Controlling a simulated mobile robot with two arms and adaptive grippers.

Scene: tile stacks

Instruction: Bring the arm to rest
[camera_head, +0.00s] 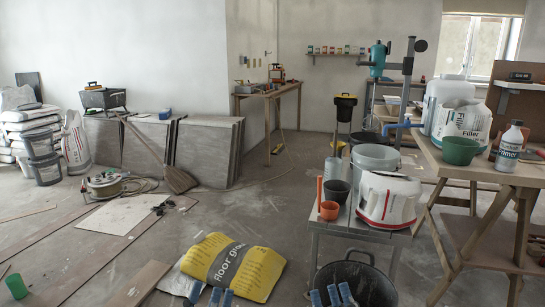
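My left gripper (208,295) shows only its blue fingertips at the bottom edge, in front of a yellow floor grout bag (232,265). My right gripper (331,296) shows its blue fingertips at the bottom edge, in front of a black bucket (373,282). The fingertips of each gripper are apart, and I see nothing held between them. Both arms are otherwise out of view. Stacks of grey tiles (207,152) lean against the back wall at left centre.
A grey stand (340,224) at centre right holds buckets and an orange cup. A wooden workbench (480,174) stands at the right with a green bowl and a primer bottle. A broom (178,180) leans on the tiles. The middle floor is mostly free.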

